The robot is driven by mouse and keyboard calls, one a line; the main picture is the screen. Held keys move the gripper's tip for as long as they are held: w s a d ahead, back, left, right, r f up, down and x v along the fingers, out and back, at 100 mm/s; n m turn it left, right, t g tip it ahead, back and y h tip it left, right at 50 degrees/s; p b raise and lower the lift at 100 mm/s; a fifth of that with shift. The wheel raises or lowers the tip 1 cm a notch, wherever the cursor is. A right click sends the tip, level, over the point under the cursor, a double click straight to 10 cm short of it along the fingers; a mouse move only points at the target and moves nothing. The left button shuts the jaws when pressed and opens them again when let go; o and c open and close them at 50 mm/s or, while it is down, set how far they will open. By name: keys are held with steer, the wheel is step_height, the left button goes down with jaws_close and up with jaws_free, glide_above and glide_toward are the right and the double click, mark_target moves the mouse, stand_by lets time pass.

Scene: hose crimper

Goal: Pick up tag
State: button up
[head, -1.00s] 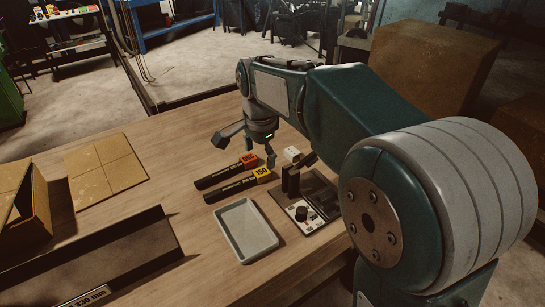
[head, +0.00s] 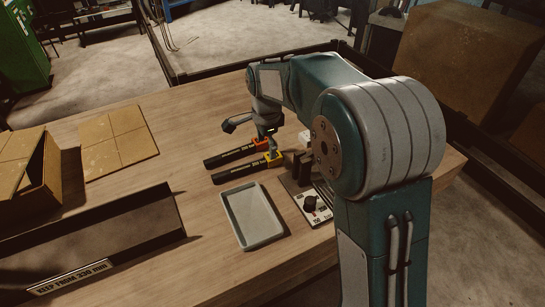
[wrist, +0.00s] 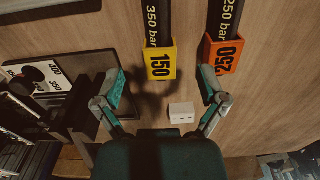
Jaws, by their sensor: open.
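In the head view the yellow tag (head: 274,158) and orange tag (head: 260,143) are partly behind my gripper (head: 254,137). A small white block (wrist: 182,112) lies on the table; I cannot tell if it is the tag meant. In the wrist view my gripper (wrist: 162,85) is open and empty, its fingers spread to either side of the yellow tag's lower end and the white block.
A crimper with a dial (head: 311,204) stands right of a grey tray (head: 230,207); in the wrist view its dial plate (wrist: 52,85) is close to one finger. A long dark trough (head: 110,235) and cardboard (head: 118,147) lie left. Wood between is clear.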

mark_target(267, 157)
step_height(267, 157, down, 5)
steer(key=shift+w+r, duration=0.1)
steer(key=shift+c, duration=0.3)
steer(key=c, duration=0.8)
